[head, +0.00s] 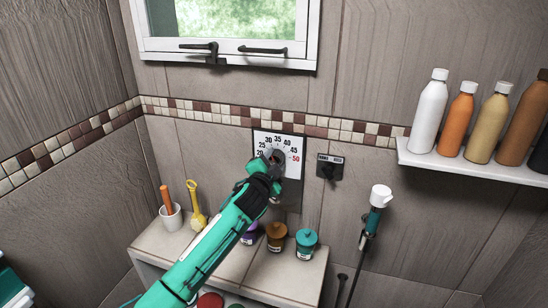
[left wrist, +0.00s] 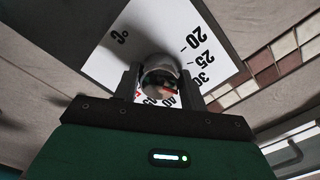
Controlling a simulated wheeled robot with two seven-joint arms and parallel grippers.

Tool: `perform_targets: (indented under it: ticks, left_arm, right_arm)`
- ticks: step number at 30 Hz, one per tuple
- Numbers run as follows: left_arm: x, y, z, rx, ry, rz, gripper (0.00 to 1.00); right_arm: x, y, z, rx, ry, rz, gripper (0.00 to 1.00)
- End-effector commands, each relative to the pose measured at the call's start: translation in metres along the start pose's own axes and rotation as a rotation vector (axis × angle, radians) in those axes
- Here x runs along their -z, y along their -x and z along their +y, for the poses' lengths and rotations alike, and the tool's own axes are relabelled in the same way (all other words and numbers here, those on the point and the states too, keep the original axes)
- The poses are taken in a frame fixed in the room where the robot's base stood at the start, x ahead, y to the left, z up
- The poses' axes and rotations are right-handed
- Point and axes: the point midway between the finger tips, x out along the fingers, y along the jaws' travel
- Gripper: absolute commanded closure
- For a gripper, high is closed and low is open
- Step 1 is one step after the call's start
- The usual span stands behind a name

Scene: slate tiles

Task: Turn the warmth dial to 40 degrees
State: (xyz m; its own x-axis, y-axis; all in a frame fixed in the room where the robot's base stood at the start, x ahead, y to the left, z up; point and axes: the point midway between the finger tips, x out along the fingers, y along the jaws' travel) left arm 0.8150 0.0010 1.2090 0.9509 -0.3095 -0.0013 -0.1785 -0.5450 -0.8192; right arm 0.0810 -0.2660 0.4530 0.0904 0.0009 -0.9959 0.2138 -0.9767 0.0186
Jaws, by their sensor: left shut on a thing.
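The warmth dial's white scale plate (head: 292,143) is on the tiled wall, with black numbers from 20 to 45 and a red 50. My left gripper (head: 272,158) is at the plate's middle, its arm coming up from below. In the left wrist view, my left gripper (left wrist: 159,88) is shut on the round metallic dial knob (left wrist: 160,68). The plate (left wrist: 135,27) shows 20, 25 and 30 there; higher numbers are partly hidden. A small red mark shows on the knob, but I cannot tell which number it points to. My right gripper is not in view.
A small switch plate (head: 330,166) with a black knob is right of the dial. A hand shower (head: 378,205) stands lower right. A shelf (head: 450,165) holds several bottles. The bench (head: 160,241) below carries a cup (head: 171,217), a yellow scoop (head: 196,209) and lidded jars (head: 306,244).

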Motion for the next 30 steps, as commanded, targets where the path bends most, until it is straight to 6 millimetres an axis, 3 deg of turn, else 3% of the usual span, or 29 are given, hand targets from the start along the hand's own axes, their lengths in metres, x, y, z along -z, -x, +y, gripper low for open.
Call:
perform_targets:
  ticks: [18, 30]
  left_arm:
    - [0.002, 0.0, -0.006, 0.003, -0.573, 0.0, 0.8]
    - [0.002, -0.001, -0.006, 0.004, -0.811, -0.001, 0.8]
  right_arm:
    - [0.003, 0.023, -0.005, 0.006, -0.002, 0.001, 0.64]
    - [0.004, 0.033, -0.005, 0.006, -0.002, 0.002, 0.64]
